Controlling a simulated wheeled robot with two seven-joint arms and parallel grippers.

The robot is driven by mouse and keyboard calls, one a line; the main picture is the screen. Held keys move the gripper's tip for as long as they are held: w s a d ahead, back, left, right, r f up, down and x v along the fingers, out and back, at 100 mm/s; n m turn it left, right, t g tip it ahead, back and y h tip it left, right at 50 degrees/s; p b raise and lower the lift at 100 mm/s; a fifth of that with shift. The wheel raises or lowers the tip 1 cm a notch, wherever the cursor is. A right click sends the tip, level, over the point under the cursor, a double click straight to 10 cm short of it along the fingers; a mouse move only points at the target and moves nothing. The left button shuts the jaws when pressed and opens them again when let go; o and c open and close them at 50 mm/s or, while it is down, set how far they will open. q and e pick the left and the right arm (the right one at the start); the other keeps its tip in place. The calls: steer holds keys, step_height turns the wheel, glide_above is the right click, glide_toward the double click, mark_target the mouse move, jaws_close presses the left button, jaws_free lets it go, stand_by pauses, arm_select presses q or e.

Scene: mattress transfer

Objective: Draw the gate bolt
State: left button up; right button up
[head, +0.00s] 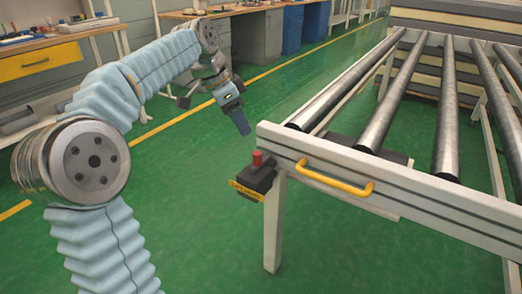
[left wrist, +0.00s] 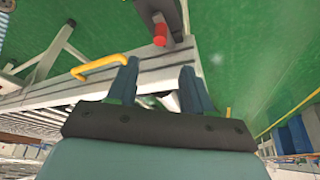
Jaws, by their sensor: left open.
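A bolt with a red knob (head: 257,158) stands on a dark block (head: 255,178) with a yellow label, at the left end of the roller table's front beam (head: 400,190). A yellow handle (head: 335,178) is fixed to that beam. My left gripper (head: 242,125) is open and empty, up and to the left of the knob in the head view, apart from it. In the left wrist view, the red knob (left wrist: 160,35) shows beyond the open fingers (left wrist: 160,85), and the yellow handle (left wrist: 98,65) lies to the left. My right gripper is not in view.
The roller table with its steel rollers (head: 405,95) fills the right side. Workbenches (head: 75,35) with tools and a blue cabinet (head: 292,30) stand at the back. Stacked mattresses (head: 455,20) lie at the far right. Green floor is clear between.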

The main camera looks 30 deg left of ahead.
mark_target(257, 153)
arm_select(q)
steer(key=b+x, duration=0.1)
steer(key=x, duration=1.1)
steer(key=shift+f, duration=0.15)
steer(key=shift+c, duration=0.5)
jaws_close()
